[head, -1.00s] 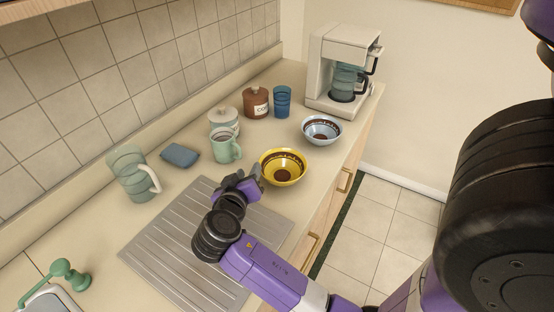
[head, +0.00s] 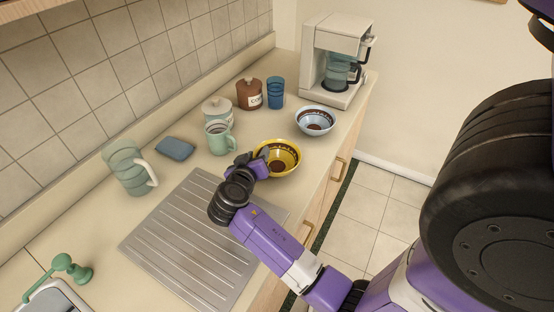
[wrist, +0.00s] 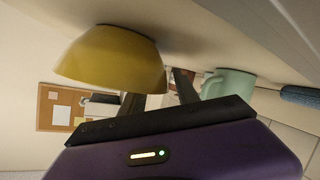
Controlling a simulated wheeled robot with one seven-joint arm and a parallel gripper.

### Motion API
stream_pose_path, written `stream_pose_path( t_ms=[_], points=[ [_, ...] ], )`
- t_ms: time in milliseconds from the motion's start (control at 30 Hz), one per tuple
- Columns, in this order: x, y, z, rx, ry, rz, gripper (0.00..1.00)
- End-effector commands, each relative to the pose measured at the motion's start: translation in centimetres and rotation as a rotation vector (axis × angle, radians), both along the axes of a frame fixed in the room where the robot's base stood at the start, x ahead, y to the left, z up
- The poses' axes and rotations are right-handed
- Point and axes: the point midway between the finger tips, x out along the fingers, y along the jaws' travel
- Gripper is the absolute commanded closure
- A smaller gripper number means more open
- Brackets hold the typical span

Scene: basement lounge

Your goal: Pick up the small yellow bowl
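The small yellow bowl (head: 285,168) sits upright on the counter, with a dark patterned band inside its rim. My gripper (head: 252,160) is at the bowl's near-left rim, with its fingers apart. In the wrist view, which is turned upside down, the bowl (wrist: 105,55) fills the upper left. The two dark fingers (wrist: 160,90) show a gap between them, beside the bowl's right edge. The bowl partly hides the left finger. I cannot tell whether either finger touches the bowl.
A blue-white bowl (head: 314,121) stands beyond the yellow one. A green mug (head: 218,139), a lidded jar (head: 215,108), a brown canister (head: 249,94), a blue cup (head: 275,92) and a coffee maker (head: 335,60) stand nearby. A pitcher (head: 128,170) and blue sponge (head: 175,148) are left.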

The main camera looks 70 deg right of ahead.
Motion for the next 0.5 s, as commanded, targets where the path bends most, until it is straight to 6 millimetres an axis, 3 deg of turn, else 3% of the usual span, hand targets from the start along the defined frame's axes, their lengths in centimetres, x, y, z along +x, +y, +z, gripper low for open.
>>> stream_pose_path(
  t_ms=[233, 400, 500],
  points=[
    [0.03, -0.12, -0.08, 0.0, 0.0, 0.001, 0.64],
    [0.04, -0.09, -0.06, 0.0, 0.0, 0.001, 0.98],
    [0.04, -0.09, -0.08, 0.0, 0.0, 0.001, 1.0]
  ],
)
